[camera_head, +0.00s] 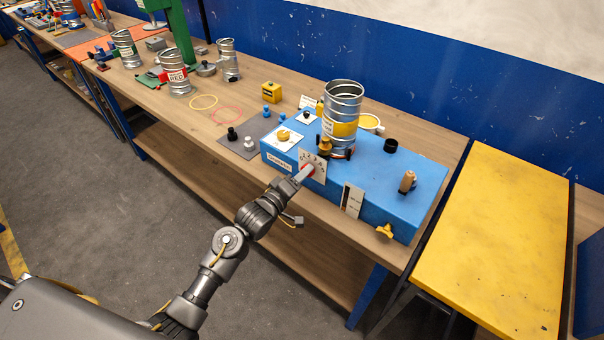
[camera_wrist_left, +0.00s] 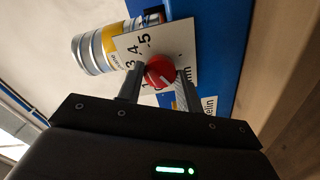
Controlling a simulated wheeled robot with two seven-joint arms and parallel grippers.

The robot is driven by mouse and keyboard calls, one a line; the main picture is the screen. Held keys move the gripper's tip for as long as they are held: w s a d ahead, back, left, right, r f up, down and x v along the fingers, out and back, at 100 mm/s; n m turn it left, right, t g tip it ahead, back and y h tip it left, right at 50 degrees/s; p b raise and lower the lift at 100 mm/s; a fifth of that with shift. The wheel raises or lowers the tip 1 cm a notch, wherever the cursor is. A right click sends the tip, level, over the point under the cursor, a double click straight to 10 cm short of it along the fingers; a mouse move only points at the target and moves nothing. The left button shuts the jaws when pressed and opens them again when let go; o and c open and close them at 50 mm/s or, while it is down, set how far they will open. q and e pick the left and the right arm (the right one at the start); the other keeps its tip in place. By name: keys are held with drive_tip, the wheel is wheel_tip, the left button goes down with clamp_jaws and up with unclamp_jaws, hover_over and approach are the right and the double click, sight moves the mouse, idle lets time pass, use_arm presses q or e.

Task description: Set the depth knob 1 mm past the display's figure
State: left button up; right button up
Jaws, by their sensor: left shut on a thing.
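The red depth knob (camera_wrist_left: 160,72) sits on a white dial plate (camera_wrist_left: 183,45) whose figures 3, 4 and 5 show in the left wrist view. In the head view the dial plate (camera_head: 315,160) is on the front of a blue machine (camera_head: 385,172), and the knob is mostly hidden by my gripper. My left gripper (camera_head: 304,173) is shut on the knob, with one finger on each side in the left wrist view (camera_wrist_left: 158,88). The knob's exact setting cannot be told. I cannot make out a display figure. My right gripper is not in view.
A ringed metal duct (camera_head: 341,105) with a yellow band stands on the machine. A yellow wing knob (camera_head: 385,231) and a white label panel (camera_head: 351,200) are on its front. Several other ducts stand farther left on the bench. A yellow table (camera_head: 490,245) is at right.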

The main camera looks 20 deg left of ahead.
use_arm(q)
drive_tip(key=m+b, duration=0.1)
drive_tip(key=m, duration=2.5)
drive_tip(key=shift+m+b, duration=0.3)
drive_tip(key=shift+b, duration=0.05)
idle(0.3)
drive_tip(key=o, duration=1)
drive_tip(key=b+v, duration=0.3)
drive_tip(key=v, duration=0.7)
drive_tip(key=shift+s+a, duration=0.2)
drive_tip(key=shift+s, duration=0.15)
